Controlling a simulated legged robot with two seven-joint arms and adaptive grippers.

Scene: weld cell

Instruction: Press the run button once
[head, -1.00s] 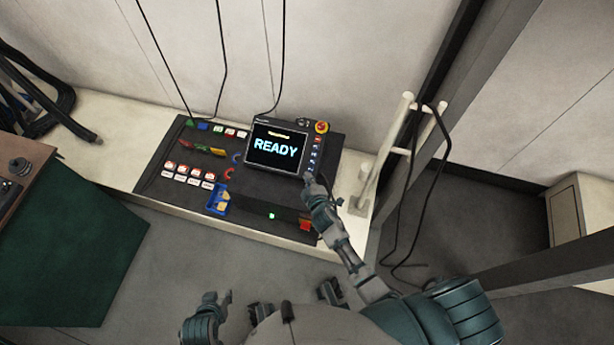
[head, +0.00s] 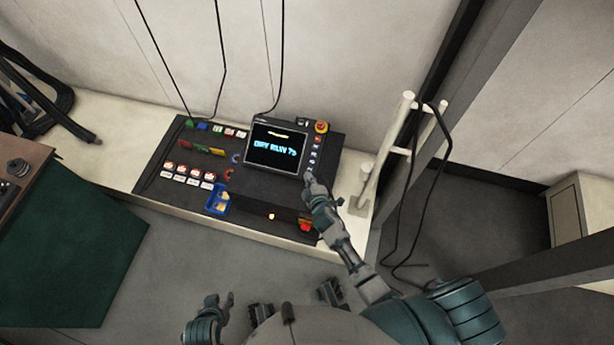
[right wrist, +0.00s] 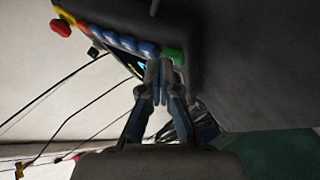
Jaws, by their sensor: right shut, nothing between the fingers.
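The control pendant (head: 254,137) lies on the black panel, with a lit screen (head: 275,151) reading what looks like "DRY RUN 7s". A column of buttons (head: 314,153) runs down its right side. In the right wrist view a green button (right wrist: 174,54) ends a row of blue buttons (right wrist: 128,43); no label is legible, so I cannot tell which is run. My right gripper (head: 309,180) is shut and empty at the column's lower end. Its fingertips (right wrist: 159,66) are beside the green button; contact is unclear. My left gripper (head: 219,300) is open and empty, low in the head view.
A red emergency knob (head: 321,127) sits at the pendant's top corner. A pale post frame (head: 378,150) with hanging cables stands right of the panel.

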